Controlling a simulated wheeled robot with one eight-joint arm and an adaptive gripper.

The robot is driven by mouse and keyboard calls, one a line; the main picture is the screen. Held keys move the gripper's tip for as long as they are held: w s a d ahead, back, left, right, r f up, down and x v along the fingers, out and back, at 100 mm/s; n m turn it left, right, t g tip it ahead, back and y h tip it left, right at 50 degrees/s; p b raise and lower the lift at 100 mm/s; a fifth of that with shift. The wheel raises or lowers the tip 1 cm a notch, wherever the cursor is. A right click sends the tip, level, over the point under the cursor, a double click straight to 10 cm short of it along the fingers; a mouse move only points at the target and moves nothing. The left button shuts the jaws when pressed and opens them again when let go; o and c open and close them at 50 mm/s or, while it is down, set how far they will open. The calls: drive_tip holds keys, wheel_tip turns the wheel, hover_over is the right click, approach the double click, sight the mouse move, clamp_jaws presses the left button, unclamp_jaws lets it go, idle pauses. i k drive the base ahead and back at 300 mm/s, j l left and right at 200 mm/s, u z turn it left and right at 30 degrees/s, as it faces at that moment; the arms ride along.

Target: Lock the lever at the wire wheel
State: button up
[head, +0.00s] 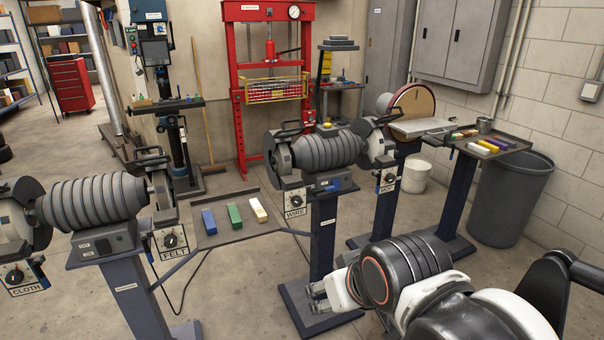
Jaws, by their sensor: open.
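The box labelled WIRE (295,201) hangs at the left end of the middle grinder (330,150), below its wheel housing. It carries a small dark round control; its exact setting is too small to tell. A black lever-like handle (286,131) sits above that housing. I cannot tell from this view whether it is locked. My gripper (318,297) is low in front of the middle pedestal, well below and apart from the WIRE box. It is open, with nothing visible between its fingers.
The left grinder (93,203) carries CLOTH (20,276) and FELT (170,240) boxes. A tray (235,236) with colored bars sits between the grinders. The middle pedestal (322,240) stands near my gripper. A grey bin (508,205) and red press (268,70) stand behind.

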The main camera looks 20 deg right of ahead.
sight(331, 187)
drive_tip(key=i+l+z, duration=0.2)
drive_tip(key=i, duration=0.25)
drive_tip(key=i+z, duration=0.15)
drive_tip(key=i, duration=0.3)
